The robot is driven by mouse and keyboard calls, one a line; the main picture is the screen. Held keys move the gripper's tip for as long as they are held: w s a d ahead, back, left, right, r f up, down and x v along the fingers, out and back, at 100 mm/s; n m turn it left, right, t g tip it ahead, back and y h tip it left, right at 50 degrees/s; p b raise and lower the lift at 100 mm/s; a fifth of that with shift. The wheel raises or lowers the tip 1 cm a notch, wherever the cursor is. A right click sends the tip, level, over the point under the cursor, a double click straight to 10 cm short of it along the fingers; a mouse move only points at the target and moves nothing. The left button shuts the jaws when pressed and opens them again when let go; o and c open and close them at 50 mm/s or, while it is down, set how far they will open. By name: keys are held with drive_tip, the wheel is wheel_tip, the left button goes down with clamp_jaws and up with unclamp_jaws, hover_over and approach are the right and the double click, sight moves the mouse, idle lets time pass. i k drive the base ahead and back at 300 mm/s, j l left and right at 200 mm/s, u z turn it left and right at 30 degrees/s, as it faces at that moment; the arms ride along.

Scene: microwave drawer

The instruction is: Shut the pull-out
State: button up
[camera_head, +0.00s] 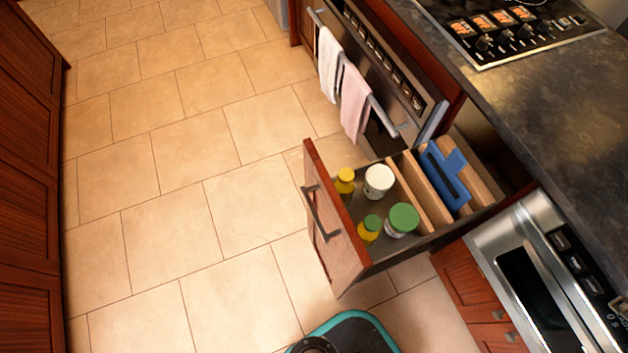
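The pull-out drawer (338,238) stands well out from the counter, between the oven and the microwave. Its front panel is reddish wood and faces left, with a dark bar handle (319,213) on it. Inside are a white jar (379,179), a yellow bottle (345,180), a green-capped yellow bottle (369,228) and a larger green-lidded jar (402,218). Wooden dividers (425,192) and a blue item (446,174) fill the back part. My gripper is not in view; only the top of my base shows at the bottom edge.
The oven (385,65) with a white towel (329,64) and a pink towel (354,100) is beyond the drawer. The microwave (545,285) and lower cabinet (480,295) are nearer. Open tiled floor (170,170) lies left, bounded by wooden cabinets (28,180).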

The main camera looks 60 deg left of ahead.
sight(343, 258)
drive_tip(key=u, duration=2.3)
drive_tip(key=k+j+z, duration=0.15)
drive_tip(key=j+z, duration=0.1)
drive_tip(key=j, duration=0.25)
drive_tip(key=k, duration=0.05)
